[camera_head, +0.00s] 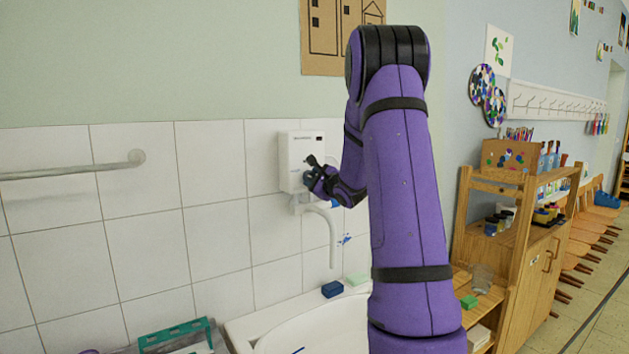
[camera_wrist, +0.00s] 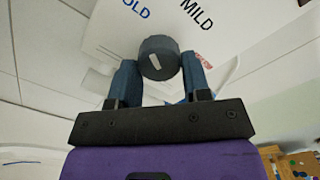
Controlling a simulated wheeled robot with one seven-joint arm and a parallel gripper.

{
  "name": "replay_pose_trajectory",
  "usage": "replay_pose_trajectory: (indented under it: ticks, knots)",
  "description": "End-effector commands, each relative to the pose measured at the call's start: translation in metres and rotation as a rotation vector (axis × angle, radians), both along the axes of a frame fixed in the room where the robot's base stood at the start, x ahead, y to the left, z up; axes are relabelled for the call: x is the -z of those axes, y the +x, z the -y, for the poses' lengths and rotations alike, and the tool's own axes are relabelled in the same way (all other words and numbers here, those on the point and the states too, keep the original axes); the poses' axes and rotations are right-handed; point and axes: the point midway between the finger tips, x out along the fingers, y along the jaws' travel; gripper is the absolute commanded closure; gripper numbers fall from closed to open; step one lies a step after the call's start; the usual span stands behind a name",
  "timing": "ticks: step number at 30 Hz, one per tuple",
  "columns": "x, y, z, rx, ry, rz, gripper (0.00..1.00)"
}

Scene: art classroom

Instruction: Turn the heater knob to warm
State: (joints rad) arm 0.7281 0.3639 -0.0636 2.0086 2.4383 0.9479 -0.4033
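The white heater box (camera_head: 301,155) is mounted on the tiled wall, with a curved spout below it. In the wrist view its face (camera_wrist: 228,50) shows the printed word MILD and the letters OLD, cut off at the left. The round dark knob (camera_wrist: 159,57) bears a short, tilted white mark; which word it points to I cannot tell. My gripper (camera_wrist: 159,72) has its two blue fingers on either side of the knob, with no clear gap. In the head view my gripper (camera_head: 312,177) is at the front of the heater, and the knob is hidden.
A white sink (camera_head: 315,335) lies below the heater, with a blue block (camera_head: 332,289) on its rim. A towel rail (camera_head: 75,170) runs along the wall at left. A wooden shelf unit (camera_head: 525,250) with art supplies stands at right.

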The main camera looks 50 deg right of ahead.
Motion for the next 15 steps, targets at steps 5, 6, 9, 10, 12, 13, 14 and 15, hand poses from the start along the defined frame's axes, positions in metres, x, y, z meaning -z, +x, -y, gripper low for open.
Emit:
replay_pose_trajectory:
  ticks: [5, 6, 9, 10, 12, 13, 14, 15]
  knots:
    - [0.0002, -0.0002, -0.0002, 0.000, 0.001, 0.000, 0.80]
    - [0.0002, -0.0002, -0.0002, -0.001, 0.002, 0.000, 0.80]
    - [0.0002, -0.0002, -0.0002, -0.001, 0.012, 0.002, 0.80]
    - [0.0003, -0.0001, -0.0003, -0.001, 0.018, 0.003, 0.80]
    - [0.0004, -0.0001, -0.0004, -0.001, 0.038, 0.008, 0.80]
    - [0.0004, -0.0001, -0.0005, -0.001, 0.048, 0.011, 0.80]
    - [0.0004, -0.0001, -0.0005, -0.001, 0.061, 0.014, 0.80]
    - [0.0006, 0.0000, -0.0006, -0.001, 0.080, 0.018, 0.80]
